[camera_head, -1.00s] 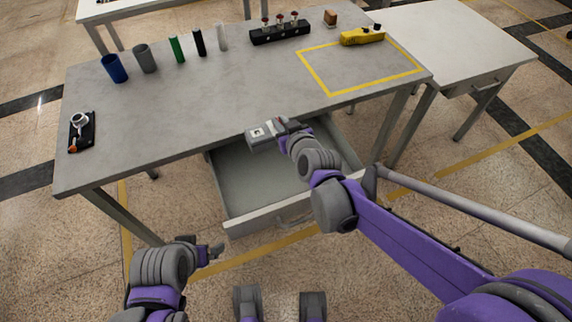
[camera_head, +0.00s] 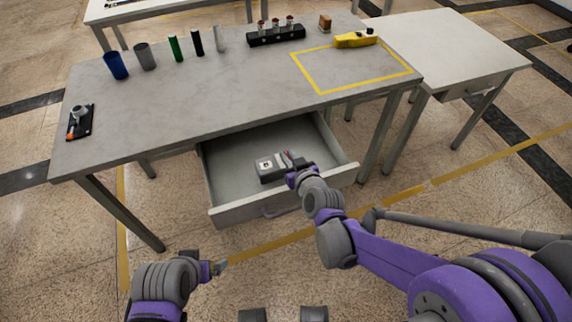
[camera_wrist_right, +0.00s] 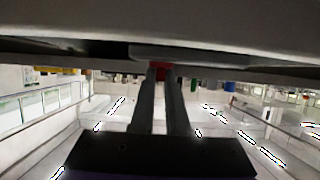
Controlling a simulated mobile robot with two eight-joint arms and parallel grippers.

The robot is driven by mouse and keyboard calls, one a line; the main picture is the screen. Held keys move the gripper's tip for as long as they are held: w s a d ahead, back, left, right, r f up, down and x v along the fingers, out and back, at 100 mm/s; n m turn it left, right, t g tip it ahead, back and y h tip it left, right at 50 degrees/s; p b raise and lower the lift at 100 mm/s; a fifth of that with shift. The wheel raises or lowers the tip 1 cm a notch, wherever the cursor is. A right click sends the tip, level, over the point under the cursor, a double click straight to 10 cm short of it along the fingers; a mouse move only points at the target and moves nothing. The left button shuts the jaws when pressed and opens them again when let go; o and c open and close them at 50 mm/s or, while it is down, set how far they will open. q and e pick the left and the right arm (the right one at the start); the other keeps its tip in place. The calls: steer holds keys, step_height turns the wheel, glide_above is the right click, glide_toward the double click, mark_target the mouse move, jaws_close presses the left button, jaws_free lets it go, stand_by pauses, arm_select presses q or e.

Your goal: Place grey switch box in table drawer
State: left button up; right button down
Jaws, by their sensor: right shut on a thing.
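The grey switch box (camera_head: 268,170), with a light label face, is over the open table drawer (camera_head: 237,212), inside its outline. Whether it touches the drawer floor cannot be told. My right gripper (camera_head: 294,166) is shut on the box at its right side, where a red part shows. In the right wrist view the gripper's two fingers (camera_wrist_right: 160,95) are close together by a red patch; the box is not clear there. My left gripper (camera_head: 218,267) is in front of the drawer at the lower left, apart from it; its jaws are too small to judge.
The grey table (camera_head: 200,100) above the drawer holds a blue cup (camera_head: 115,66), several cylinders, a black rack (camera_head: 277,36) and a yellow tool (camera_head: 355,40). A side table (camera_head: 445,50) stands right. The drawer's left part is clear.

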steer(key=shift+f+b, duration=0.55)
steer(key=shift+f, duration=1.45)
steer(key=shift+f, duration=0.1)
steer(key=c, duration=0.9)
jaws_free()
steer(key=shift+r, duration=0.2)
steer(key=p+v, duration=0.2)
steer(key=v, duration=1)
steer(key=s+d+m+g+h, duration=0.1)
steer(key=s+d+g, duration=0.1)
steer(key=s, duration=0.4)
steer(key=s+d+f+m+g+h, duration=0.1)
steer(key=s+d+g, duration=0.2)
steer(key=s+d, duration=0.2)
steer(key=s+d+m+g+h, duration=0.1)
steer(key=s+d+g+h, duration=0.1)
steer(key=s, duration=0.4)
steer(key=shift+s+d+f+m+g, duration=0.15)
steer(key=shift+d+g, duration=0.15)
steer(key=shift+d, duration=0.15)
steer(key=shift+s+d+f+m+g, duration=0.2)
steer(key=shift+d+g, duration=0.1)
steer(key=shift+d, duration=0.2)
